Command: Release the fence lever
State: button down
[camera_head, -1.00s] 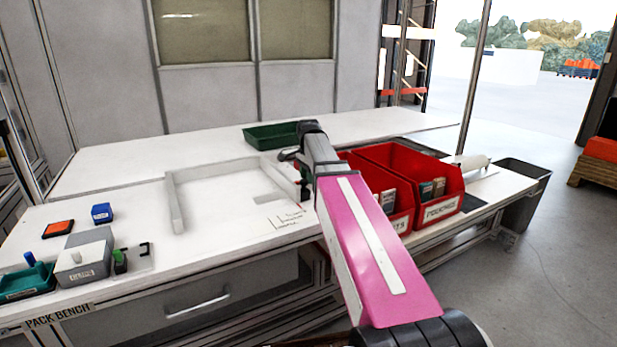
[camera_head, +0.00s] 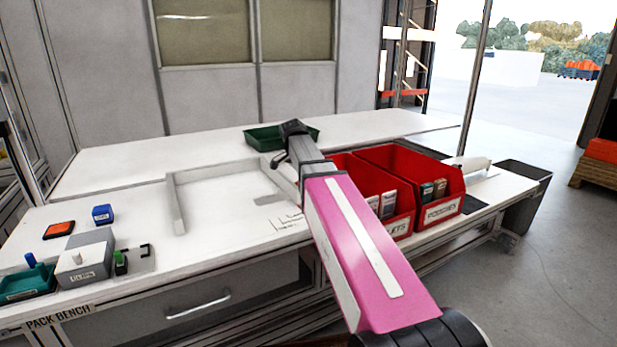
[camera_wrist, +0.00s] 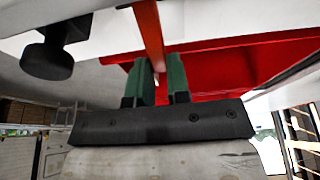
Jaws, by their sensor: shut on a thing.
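In the wrist view, an orange-red bar, which looks like the fence lever (camera_wrist: 149,32), runs down between the green fingers of my gripper (camera_wrist: 158,78). The gripper is shut on it. A black knob (camera_wrist: 46,60) hangs to the left, under a white part. In the head view, the pale fence (camera_head: 174,203) stands as a low frame on the white bench. My pink arm reaches past the right end of the fence and hides the gripper and lever there.
Red bins (camera_head: 437,210) with small boxes stand close to the right of my arm. A green tray (camera_head: 262,140) lies behind. A grey box (camera_head: 100,262), blue block (camera_head: 102,213) and orange pad (camera_head: 58,230) are at bench left. The bench inside the fence is mostly clear.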

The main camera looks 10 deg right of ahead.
jog(key=h, duration=0.1)
jog(key=a+r+t+h, duration=0.1)
jog(key=shift+s+a+r+h, duration=0.1)
jog(key=shift+s+h, duration=0.15)
jog(key=shift+h, duration=0.15)
jog(key=h, duration=0.1)
jog(key=a+h, duration=0.1)
jog(key=shift+s+a+r+t+h, duration=0.15)
jog(key=shift+r+t+h, duration=0.15)
jog(key=shift+r+t, duration=0.1)
jog(key=shift+s+a+r+t+h, duration=0.2)
jog(key=shift+a+t+h, duration=0.3)
jog(key=shift+h, duration=0.7)
jog(key=shift+s+a+r+t+h, duration=0.1)
jog(key=shift+s+a+t+h, duration=0.15)
jog(key=shift+a+h, duration=0.7)
jog(key=shift+d+h, duration=0.2)
jog(key=shift+h, duration=0.15)
jog(key=c, duration=1.1)
grip_release()
jog(key=v, duration=1)
jog(key=shift+s+a+r, duration=0.15)
jog(key=shift+a, duration=0.2)
